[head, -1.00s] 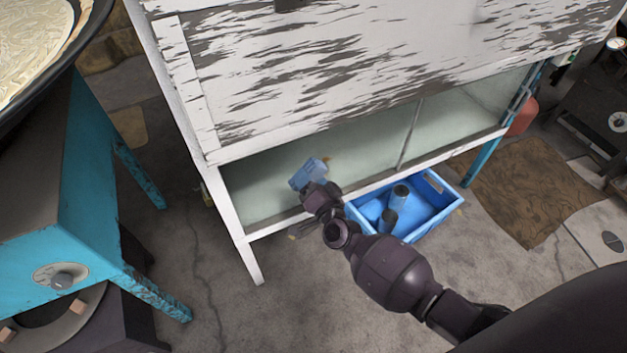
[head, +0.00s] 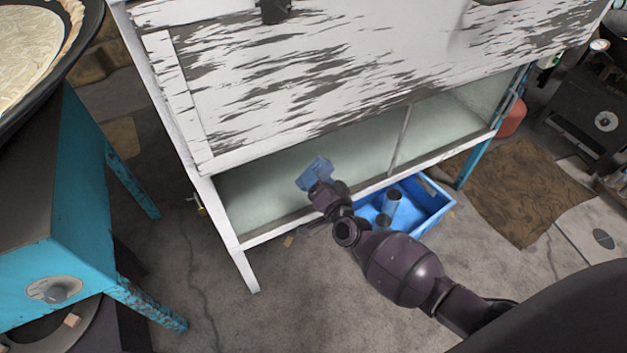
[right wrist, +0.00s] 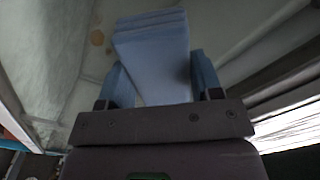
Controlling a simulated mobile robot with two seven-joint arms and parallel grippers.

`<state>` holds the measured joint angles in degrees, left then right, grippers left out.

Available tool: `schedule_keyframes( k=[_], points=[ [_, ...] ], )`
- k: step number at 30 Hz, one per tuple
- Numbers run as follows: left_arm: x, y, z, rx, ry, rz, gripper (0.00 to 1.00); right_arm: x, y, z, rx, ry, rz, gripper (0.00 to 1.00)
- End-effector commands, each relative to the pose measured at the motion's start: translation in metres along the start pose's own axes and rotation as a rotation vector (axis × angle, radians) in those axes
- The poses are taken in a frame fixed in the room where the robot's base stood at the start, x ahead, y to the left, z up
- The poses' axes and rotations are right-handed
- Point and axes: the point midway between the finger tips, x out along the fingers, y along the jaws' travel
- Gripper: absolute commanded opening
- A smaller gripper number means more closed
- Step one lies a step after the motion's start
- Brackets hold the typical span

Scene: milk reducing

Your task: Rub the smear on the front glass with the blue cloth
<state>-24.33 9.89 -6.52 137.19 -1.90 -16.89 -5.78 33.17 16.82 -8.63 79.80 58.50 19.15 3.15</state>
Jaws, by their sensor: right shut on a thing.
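The blue cloth (head: 315,174) is a folded pad held in my right gripper (head: 322,187), at the front glass (head: 265,190) of the white cabinet. In the right wrist view the cloth (right wrist: 155,55) stands up between the two blue fingers of the gripper (right wrist: 160,85), which is shut on it. Small brownish spots (right wrist: 97,38) show on the pale surface left of the cloth there; they may be the smear. In the head view no smear shows clearly. I cannot tell whether the cloth touches the glass. My left gripper is not in view.
The cabinet's peeling white panel (head: 300,90) hangs above the glass. A blue crate (head: 436,208) with dark cylinders sits on the floor below, behind my right arm. A turquoise stand (head: 75,190) is at the left. A brown mat (head: 520,190) lies at the right.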

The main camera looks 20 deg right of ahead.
Motion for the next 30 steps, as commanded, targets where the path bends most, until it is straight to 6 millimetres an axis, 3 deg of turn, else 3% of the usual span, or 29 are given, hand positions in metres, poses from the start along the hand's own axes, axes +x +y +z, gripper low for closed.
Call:
schedule_keyframes(
  k=[15, 30],
  points=[
    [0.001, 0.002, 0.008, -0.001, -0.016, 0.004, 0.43, 0.002, 0.024, -0.024, -0.002, -0.001, 0.001, 0.40],
    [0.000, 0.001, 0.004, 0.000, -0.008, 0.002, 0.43, -0.005, 0.024, -0.028, -0.001, 0.002, -0.001, 0.40]
  ],
)
